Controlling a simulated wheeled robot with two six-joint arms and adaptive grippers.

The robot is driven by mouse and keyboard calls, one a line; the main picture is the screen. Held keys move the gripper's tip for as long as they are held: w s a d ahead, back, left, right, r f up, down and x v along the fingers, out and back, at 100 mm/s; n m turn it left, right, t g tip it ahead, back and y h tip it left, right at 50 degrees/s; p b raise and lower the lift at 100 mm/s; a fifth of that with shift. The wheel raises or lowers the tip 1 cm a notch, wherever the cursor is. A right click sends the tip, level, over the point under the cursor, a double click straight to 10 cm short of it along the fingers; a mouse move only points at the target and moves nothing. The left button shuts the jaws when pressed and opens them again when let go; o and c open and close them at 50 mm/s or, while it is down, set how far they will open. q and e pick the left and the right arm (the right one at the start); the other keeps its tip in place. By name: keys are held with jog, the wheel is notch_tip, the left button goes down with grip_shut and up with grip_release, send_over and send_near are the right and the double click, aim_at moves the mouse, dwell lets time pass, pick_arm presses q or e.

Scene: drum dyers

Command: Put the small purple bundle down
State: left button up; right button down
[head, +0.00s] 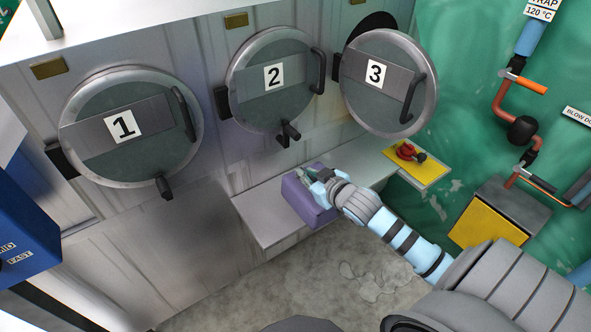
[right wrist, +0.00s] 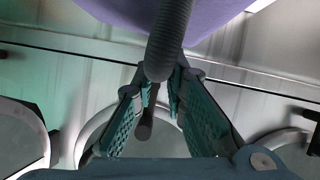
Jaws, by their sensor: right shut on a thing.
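The small purple bundle (head: 309,206) is a boxy block at the silver shelf (head: 265,222) below door 2. It overlaps the shelf's front edge in the head view; I cannot tell whether it rests on the shelf or hangs just above it. My right gripper (head: 318,177) is at the bundle's top and shut on it. In the right wrist view the purple bundle (right wrist: 218,14) fills the top edge, and a dark ribbed bar runs down between the fingers of my right gripper (right wrist: 158,82). My left gripper is not in view.
Round drum doors 1 (head: 130,125), 2 (head: 275,78) and 3 (head: 388,82) line the wall behind, with protruding handles. A yellow plate with a red knob (head: 410,152) is at the shelf's right end. Bare shelf lies on both sides of the bundle. Pipes stand at right.

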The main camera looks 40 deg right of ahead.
jog(key=w, duration=0.7)
jog(key=shift+d+r, duration=0.1)
jog(key=shift+d, duration=0.3)
jog(key=shift+w+f+b, duration=0.15)
jog(key=shift+f+b, duration=0.1)
jog(key=shift+b, duration=0.05)
notch_tip(320, 180, down, 3)
jog(key=c, duration=2.1)
grip_release()
jog(key=shift+s+a, duration=0.1)
jog(key=shift+s, duration=0.1)
jog(key=o, duration=0.5)
jog(key=shift+f, duration=0.1)
jog(key=p+v, duration=0.2)
jog(key=v, duration=1)
